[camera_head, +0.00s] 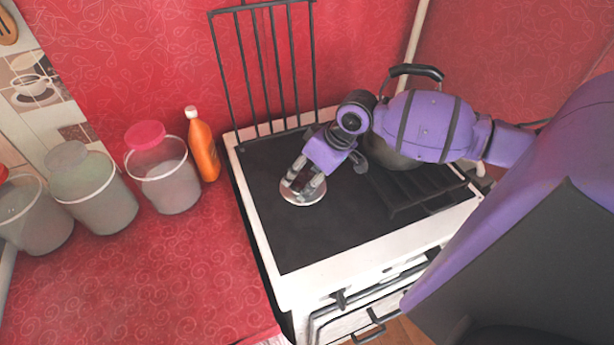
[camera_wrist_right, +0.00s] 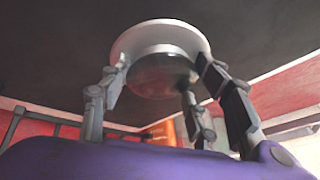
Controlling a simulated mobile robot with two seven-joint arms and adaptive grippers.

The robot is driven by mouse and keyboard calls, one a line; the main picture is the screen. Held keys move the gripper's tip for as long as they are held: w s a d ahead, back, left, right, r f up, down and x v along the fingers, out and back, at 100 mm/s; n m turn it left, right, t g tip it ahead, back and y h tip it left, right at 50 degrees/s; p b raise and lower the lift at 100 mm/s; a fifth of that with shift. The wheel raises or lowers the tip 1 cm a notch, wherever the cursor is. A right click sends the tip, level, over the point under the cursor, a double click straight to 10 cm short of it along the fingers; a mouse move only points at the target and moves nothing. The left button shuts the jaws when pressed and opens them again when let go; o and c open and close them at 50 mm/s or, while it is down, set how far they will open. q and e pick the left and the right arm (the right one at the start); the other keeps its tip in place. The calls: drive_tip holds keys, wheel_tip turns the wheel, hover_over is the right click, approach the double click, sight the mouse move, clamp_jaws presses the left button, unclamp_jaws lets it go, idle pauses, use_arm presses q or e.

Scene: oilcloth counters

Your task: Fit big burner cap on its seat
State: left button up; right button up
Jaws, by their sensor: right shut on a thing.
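The big burner cap, a dark round disc (camera_wrist_right: 160,76), sits between the fingers of my right gripper (camera_head: 304,180), which is shut on it. The gripper points down over the left part of the dark stove top (camera_head: 300,235). A wider silver round seat (camera_head: 302,199) shows around and under the fingertips; its pale rim shows just beyond the cap in the right wrist view (camera_wrist_right: 160,38). The fingers hide much of the cap in the head view, and I cannot tell whether it is fully down on the seat. My left gripper is in neither view.
A black grate (camera_head: 262,70) stands upright at the stove's back left. Another grate (camera_head: 425,190) lies on the right, near a kettle (camera_head: 415,72) partly behind my arm. An orange bottle (camera_head: 204,148) and several lidded jars (camera_head: 165,180) stand on the red counter to the left.

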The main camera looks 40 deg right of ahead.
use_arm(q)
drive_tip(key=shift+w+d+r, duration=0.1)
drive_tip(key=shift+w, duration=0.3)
use_arm(e)
drive_tip(key=o, duration=1.4)
drive_tip(key=shift+c, duration=0.2)
drive_tip(key=shift+o, duration=0.2)
